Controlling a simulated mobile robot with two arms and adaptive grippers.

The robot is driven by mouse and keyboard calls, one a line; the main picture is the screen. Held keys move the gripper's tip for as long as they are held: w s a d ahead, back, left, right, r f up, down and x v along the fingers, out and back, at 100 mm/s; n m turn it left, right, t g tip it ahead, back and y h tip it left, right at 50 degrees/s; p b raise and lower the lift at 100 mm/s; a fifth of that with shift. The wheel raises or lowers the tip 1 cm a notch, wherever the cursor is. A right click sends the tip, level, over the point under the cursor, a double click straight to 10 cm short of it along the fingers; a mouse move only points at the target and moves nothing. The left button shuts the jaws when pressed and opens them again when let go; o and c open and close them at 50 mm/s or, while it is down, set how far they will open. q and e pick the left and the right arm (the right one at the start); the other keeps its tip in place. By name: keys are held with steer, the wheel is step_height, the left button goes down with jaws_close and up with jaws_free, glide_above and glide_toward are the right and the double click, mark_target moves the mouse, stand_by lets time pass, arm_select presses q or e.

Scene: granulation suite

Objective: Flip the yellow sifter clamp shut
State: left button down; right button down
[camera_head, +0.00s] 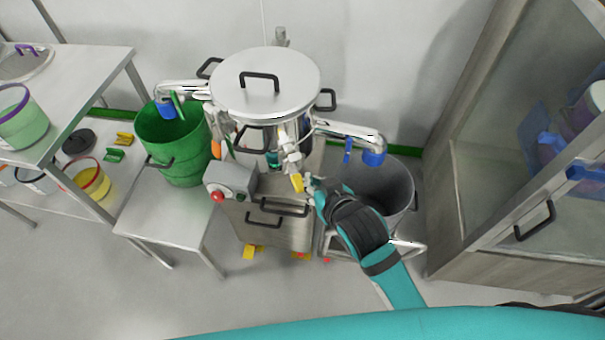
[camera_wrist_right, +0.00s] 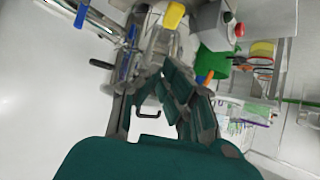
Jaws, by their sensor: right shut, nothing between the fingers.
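The yellow sifter clamp (camera_head: 297,183) hangs at the front of the steel sifter (camera_head: 266,85), below its lidded drum, with its yellow end pointing down. My right gripper (camera_head: 313,184) is just right of the clamp, its fingers shut and empty. In the right wrist view the yellow clamp (camera_wrist_right: 174,15) shows at the top, beyond the fingertips of the right gripper (camera_wrist_right: 160,80). A small gap seems to lie between them; contact cannot be told for sure. My left gripper is not in view.
A grey control box (camera_head: 231,180) with a red button sits left of the clamp. A green bucket (camera_head: 174,150) stands left and a grey bin (camera_head: 381,188) right, under the sifter's side outlets. A glass-fronted cabinet (camera_head: 500,170) stands at the right.

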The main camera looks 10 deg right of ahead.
glide_above(303, 186)
step_height(303, 186, down, 5)
steer(key=shift+s, duration=0.15)
step_height(303, 186, down, 2)
steer(key=shift+f, duration=0.25)
steer(key=shift+w+f, duration=0.2)
steer(key=shift+f, duration=0.35)
